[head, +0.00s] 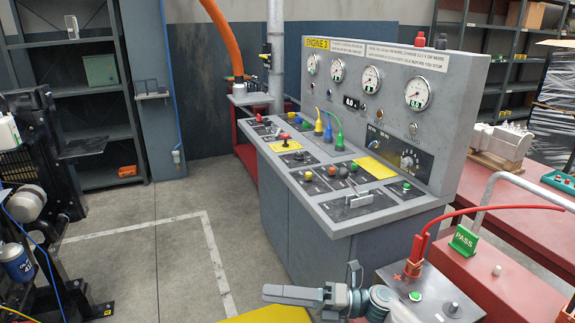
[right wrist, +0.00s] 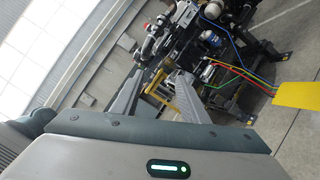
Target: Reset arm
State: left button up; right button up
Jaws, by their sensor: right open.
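My right gripper (head: 300,294) shows at the bottom centre of the head view, its grey finger pointing left. It is beside the front of the grey engine control console (head: 305,215) and clear of it. In the right wrist view the two fingers of the right gripper (right wrist: 155,92) stand apart with nothing between them. Beyond them is a dark engine (right wrist: 205,35) with coloured cables, seen tilted. My left gripper is not in view.
A battery-like box with a red clamp (head: 415,268) and a green PASS sign (head: 464,240) stand at lower right. A red table (head: 510,195) lies behind. The engine (head: 35,200) stands at left. The floor (head: 185,235) between engine and console is clear.

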jog(key=w+d+f+m+t+h, duration=0.2)
jog(key=d+f+m+t, duration=0.1)
jog(key=f+m+t, duration=0.4)
jog(key=w+d+f+m+t+h, duration=0.25)
jog(key=f+m+t, duration=0.25)
jog(key=f+m, duration=0.4)
jog(key=s+d+f+m+t+h, duration=0.1)
jog(key=s+d+f+m+h, duration=0.25)
jog(key=f+m, duration=0.4)
jog(key=s+d+f+m+h, duration=0.2)
jog(key=d+f+m+h, duration=0.2)
jog(key=f, duration=0.6)
jog(key=s+d+f+m+g+h, duration=0.2)
jog(key=s+f+m, duration=0.3)
jog(key=s+f, duration=0.7)
jog(key=s+d+f+m+g+h, duration=0.3)
jog(key=s+f, duration=1)
jog(key=s, duration=0.6)
jog(key=d+m+g, duration=0.1)
jog(key=m+g, duration=0.1)
jog(key=shift+d+f+m+h, duration=0.2)
jog(key=shift+d+m+h, duration=0.1)
jog(key=shift+m, duration=0.05)
jog(key=shift+w, duration=0.1)
jog(key=shift+c, duration=1.2)
jog(key=shift+d, duration=0.15)
